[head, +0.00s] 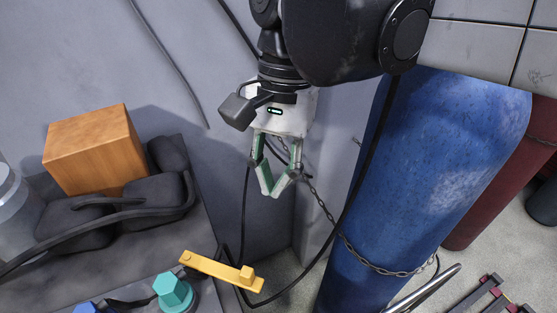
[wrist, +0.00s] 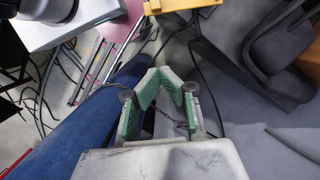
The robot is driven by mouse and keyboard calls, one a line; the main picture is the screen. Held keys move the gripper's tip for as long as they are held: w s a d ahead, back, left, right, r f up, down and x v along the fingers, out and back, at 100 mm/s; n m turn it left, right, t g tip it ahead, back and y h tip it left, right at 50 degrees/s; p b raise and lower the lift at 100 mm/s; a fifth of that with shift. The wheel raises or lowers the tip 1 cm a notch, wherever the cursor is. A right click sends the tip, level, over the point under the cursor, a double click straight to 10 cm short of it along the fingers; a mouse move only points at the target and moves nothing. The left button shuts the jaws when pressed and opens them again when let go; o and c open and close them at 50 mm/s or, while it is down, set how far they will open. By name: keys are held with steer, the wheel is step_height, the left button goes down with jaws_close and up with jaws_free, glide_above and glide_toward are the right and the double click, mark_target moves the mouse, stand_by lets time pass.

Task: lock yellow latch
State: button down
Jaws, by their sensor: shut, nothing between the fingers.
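The yellow latch (head: 221,271) is a flat bar with a raised block near its right end. It lies slanted at the lower middle of the head view, by the table's right edge. Part of it shows at the top edge of the wrist view (wrist: 185,4). My gripper (head: 271,192) hangs above and to the right of the latch, well apart from it. Its green-padded fingers (wrist: 166,73) come together at the tips with nothing held between them.
A teal knob (head: 173,291) stands left of the latch. A wooden block (head: 92,150) and dark padded shapes lie on the grey table at left. A large blue cylinder (head: 421,170) with a chain (head: 362,258) stands close on the right. Black cables hang near my gripper.

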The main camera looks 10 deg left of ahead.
mark_target(218, 266)
steer(key=shift+s+a+r, duration=0.25)
steer(key=shift+a+r, duration=0.15)
steer(key=s+a+f+p, duration=0.1)
steer(key=s+f+p, duration=0.1)
steer(key=s+f, duration=0.4)
steer(key=x, duration=0.3)
steer(key=shift+f, duration=0.4)
steer(key=shift+d+m, duration=0.1)
steer(key=shift+m, duration=0.2)
